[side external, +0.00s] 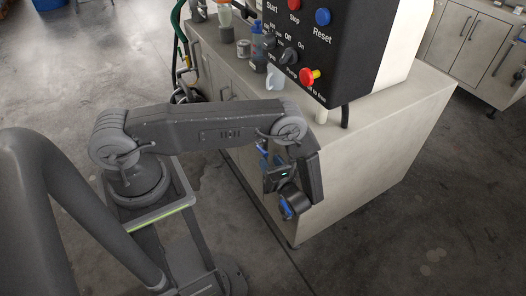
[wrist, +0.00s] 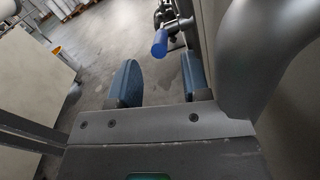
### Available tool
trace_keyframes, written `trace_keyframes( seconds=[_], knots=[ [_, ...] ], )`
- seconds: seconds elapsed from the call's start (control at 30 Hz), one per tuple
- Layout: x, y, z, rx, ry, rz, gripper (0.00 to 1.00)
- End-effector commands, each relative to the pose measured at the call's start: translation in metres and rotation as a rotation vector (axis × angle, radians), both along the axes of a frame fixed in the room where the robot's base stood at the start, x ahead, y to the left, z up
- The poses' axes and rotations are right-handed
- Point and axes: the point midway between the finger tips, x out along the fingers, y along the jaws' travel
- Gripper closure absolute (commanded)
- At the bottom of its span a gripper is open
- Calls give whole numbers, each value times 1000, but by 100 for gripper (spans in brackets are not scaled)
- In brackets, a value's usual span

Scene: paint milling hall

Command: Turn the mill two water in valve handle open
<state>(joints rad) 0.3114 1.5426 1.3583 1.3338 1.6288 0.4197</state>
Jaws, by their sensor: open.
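A blue-ended handle (wrist: 160,44) on dark pipework shows in the wrist view, just beyond the gap between my fingers; I take it to be the water valve handle, though no label is readable. My gripper (wrist: 159,70) is open, its two blue-grey fingers apart with nothing between them. In the side external view my gripper (side external: 264,152) is beside the front of the pale cabinet, partly hidden by my arm. I cannot make out the handle for certain in that view, and the contact between handle and fingers is not visible.
A black control box (side external: 345,50) with labelled knobs and buttons stands over the pale cabinet (side external: 350,165). Small containers (side external: 243,48) stand on its top. A green hose (side external: 178,35) and metal pipes are at its far end. The concrete floor (side external: 420,215) is clear at right.

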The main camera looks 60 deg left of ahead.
Motion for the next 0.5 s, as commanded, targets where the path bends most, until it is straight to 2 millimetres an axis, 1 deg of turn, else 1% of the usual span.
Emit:
trace_keyframes(
  seconds=[0.03, 0.2, 0.33, 0.5],
  knots=[
    [0, 12, 0, 0, 1, 5, 57],
    [2, 39, 0, 0, -1, 3, 57],
    [3, 52, 0, -1, -1, 2, 57],
    [4, 58, 0, -1, -1, 0, 57]
  ],
)
